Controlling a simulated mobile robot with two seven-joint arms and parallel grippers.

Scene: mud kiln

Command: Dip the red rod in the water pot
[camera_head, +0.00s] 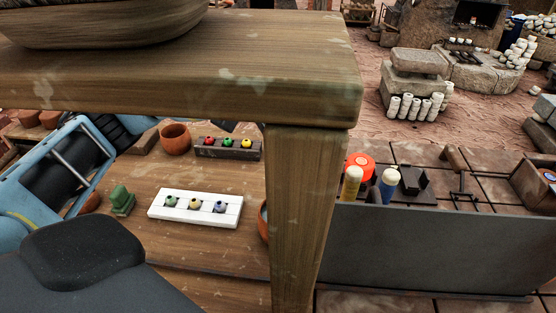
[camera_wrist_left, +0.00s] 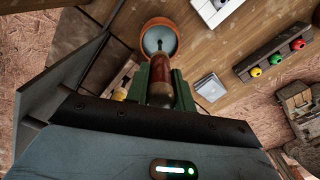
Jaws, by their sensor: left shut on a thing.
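In the left wrist view my left gripper (camera_wrist_left: 160,82) is shut on the red rod (camera_wrist_left: 132,72), a red-brown piece with a dark tip pointing away from the wrist. The tip lines up with the inside of the water pot (camera_wrist_left: 147,30), a round orange clay pot with grey-blue water. I cannot tell whether the tip touches the water. In the head view the water pot (camera_head: 262,222) shows only as a sliver behind the wooden post, and my left gripper and the rod are hidden there. My right gripper is in neither view.
A wooden post (camera_head: 295,220) and thick beam (camera_head: 200,70) block much of the head view. A white tray (camera_head: 180,215) holding small balls lies left of the pot. A dark rack (camera_head: 228,154) with coloured balls, another clay pot (camera_head: 175,138) and a green object (camera_head: 121,203) stand nearby.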

